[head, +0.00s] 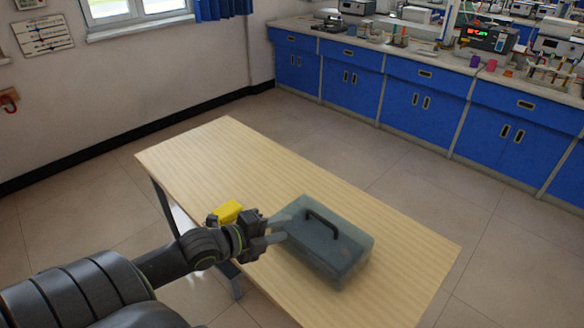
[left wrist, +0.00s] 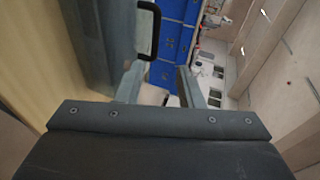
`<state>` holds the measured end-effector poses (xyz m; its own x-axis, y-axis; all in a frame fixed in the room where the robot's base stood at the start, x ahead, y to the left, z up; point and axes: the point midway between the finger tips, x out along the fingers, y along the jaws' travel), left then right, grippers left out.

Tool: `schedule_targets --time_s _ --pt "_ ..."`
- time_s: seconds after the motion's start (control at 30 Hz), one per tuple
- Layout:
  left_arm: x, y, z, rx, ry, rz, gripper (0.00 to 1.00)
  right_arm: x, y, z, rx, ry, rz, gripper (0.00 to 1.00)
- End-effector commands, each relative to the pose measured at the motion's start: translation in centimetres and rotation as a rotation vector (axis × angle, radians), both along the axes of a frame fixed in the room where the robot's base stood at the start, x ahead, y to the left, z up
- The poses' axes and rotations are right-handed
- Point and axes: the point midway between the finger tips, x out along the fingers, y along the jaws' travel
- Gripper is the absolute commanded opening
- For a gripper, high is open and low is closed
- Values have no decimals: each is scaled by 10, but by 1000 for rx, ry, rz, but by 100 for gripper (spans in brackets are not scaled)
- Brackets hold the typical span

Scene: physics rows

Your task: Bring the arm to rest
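My left arm comes in from the lower left in the head view. Its gripper (head: 279,227) is over the near side of the table, just left of a grey-blue toolbox with a dark handle (head: 337,245). The two fingers are apart with nothing visible between them, and they also show apart in the left wrist view (left wrist: 160,86). The toolbox is at the upper left of the left wrist view (left wrist: 106,40). I cannot tell whether a fingertip touches it. My right gripper is not in view.
A light wooden table (head: 205,150) carries the toolbox; its far left part is bare. A yellow object (head: 229,211) shows right behind my left wrist, partly hidden. Blue lab cabinets (head: 410,95) with equipment on top stand along the back, with open floor between.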

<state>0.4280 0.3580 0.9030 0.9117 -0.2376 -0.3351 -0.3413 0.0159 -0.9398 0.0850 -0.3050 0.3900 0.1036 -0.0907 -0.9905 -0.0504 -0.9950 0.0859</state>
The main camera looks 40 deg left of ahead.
Motion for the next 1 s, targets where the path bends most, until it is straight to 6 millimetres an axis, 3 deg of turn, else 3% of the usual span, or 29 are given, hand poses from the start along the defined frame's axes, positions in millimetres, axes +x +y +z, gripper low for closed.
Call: schedule_targets --time_s 0.27,0.43,0.7,1.0 --pt "-1 -1 -2 -7 7 5 34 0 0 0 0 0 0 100" --pt "-17 -11 -24 -119 129 98 34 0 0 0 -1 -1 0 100" --pt "-82 -34 -79 -496 495 561 34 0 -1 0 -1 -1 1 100" --pt "-157 -48 -102 -819 702 1144 34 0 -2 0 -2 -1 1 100"
